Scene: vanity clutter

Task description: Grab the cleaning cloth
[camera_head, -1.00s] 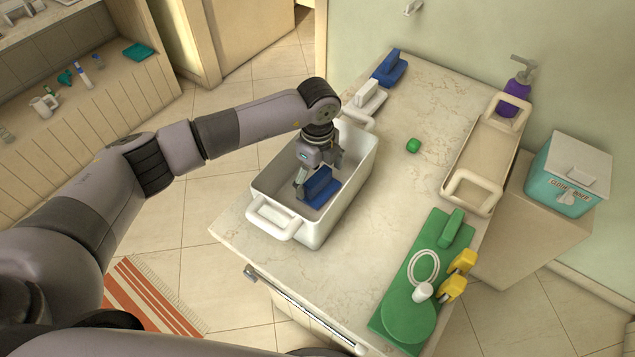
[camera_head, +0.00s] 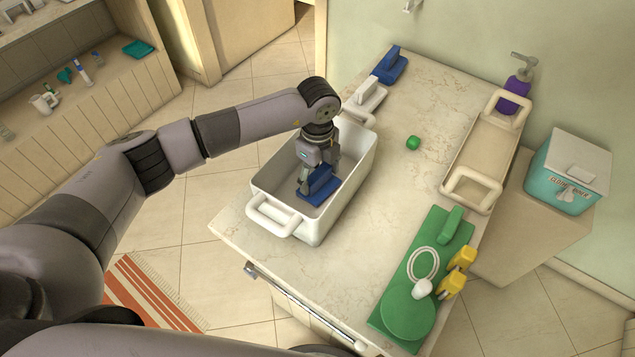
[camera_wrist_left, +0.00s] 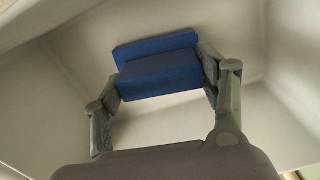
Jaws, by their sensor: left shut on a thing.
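My left gripper (camera_head: 318,175) reaches down into a white two-handled bin (camera_head: 272,214) on the counter. It is shut on a blue block-like scrubber (camera_head: 322,190) low inside the bin. In the left wrist view, the fingers (camera_wrist_left: 160,78) press the two ends of the blue scrubber (camera_wrist_left: 158,66). I cannot tell whether it still touches the bin floor. A flat teal piece (camera_head: 138,49) that looks like a folded cloth lies on the shelf at the far left, away from the gripper. My right gripper is not in view.
Behind the bin stand a white scrubber (camera_head: 367,97) and another blue scrubber (camera_head: 389,66). The counter's middle is mostly clear.

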